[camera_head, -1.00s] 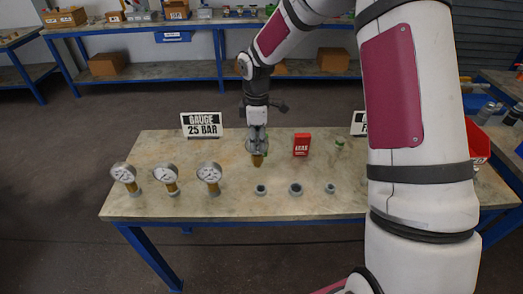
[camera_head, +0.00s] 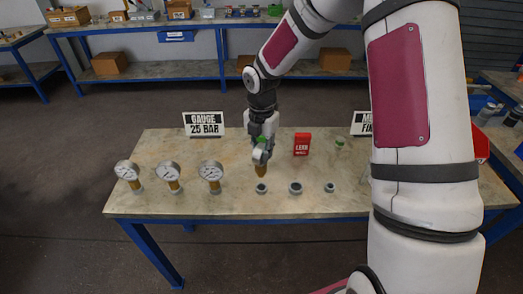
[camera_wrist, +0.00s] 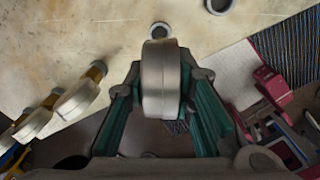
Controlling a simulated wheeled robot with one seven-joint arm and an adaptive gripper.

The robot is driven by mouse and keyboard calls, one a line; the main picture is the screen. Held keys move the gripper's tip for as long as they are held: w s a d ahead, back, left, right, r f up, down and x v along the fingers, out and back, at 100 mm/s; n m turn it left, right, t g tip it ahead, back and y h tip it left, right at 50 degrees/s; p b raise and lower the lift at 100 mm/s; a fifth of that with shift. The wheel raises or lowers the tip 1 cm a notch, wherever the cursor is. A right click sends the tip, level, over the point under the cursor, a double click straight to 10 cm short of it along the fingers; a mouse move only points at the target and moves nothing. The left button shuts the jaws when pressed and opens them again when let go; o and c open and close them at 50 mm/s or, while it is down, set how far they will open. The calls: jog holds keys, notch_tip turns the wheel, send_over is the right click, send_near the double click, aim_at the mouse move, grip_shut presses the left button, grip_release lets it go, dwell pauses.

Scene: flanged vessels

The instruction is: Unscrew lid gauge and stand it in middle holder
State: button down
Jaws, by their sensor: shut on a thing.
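My gripper (camera_head: 262,152) is shut on a round metal-cased gauge (camera_wrist: 161,80), which shows edge-on between the green fingers in the wrist view. In the head view its brass stem (camera_head: 261,171) points down, just behind the left of three grey ring holders (camera_head: 261,188); I cannot tell its height above the table. The middle holder (camera_head: 295,188) and the right one (camera_head: 330,187) look empty. In the wrist view one ring (camera_wrist: 159,30) lies just beyond the held gauge. The gauge's dial is not visible.
Three white-dial gauges (camera_head: 169,173) with brass stems stand in a row at the left of the table (camera_head: 225,207). A "GAUGE 25 BAR" sign (camera_head: 204,124) and a red box (camera_head: 302,144) stand behind. My arm hides the table's right part.

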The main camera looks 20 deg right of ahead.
aim_at(262, 168)
jog(key=shift+w+d, duration=0.1)
jog(key=shift+d, duration=0.05)
jog(key=shift+f+b, duration=0.6)
jog(key=shift+f, duration=1.9)
jog(key=shift+f, duration=0.25)
jog(key=shift+f, duration=0.35)
jog(key=shift+f+b, duration=0.3)
jog(key=shift+f, duration=0.45)
jog(key=c, duration=1.3)
grip_release()
